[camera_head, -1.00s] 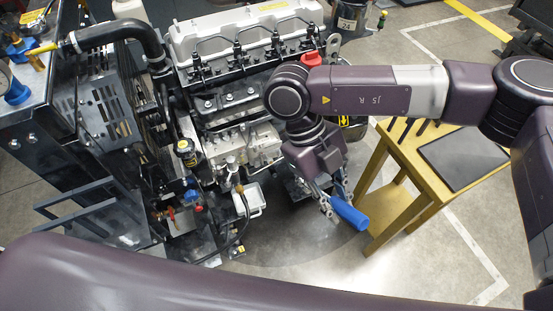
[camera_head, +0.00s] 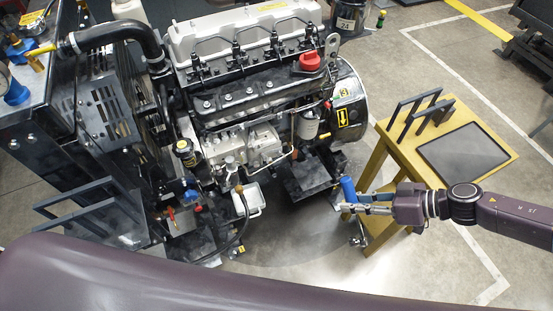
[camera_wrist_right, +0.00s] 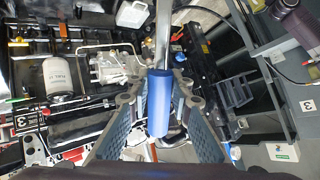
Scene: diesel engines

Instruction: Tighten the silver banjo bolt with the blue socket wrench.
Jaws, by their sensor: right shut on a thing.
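The blue socket wrench shows its blue handle (camera_head: 348,189) in my right gripper (camera_head: 352,203), which is shut on it. In the right wrist view the blue handle (camera_wrist_right: 159,102) stands between the two fingers (camera_wrist_right: 158,118), and its metal shank (camera_wrist_right: 163,35) runs away from the gripper. The gripper is in front of the diesel engine (camera_head: 250,90), near its lower right side and apart from the silver injection pump (camera_head: 252,148). I cannot make out the silver banjo bolt at this size. My left gripper is not in view.
A yellow wooden table (camera_head: 440,187) with a dark mat (camera_head: 463,152) and a black rack (camera_head: 420,112) stands right of the engine, close to my right arm. A white filter (camera_wrist_right: 58,78) shows on the engine. Open floor (camera_head: 300,255) lies in front.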

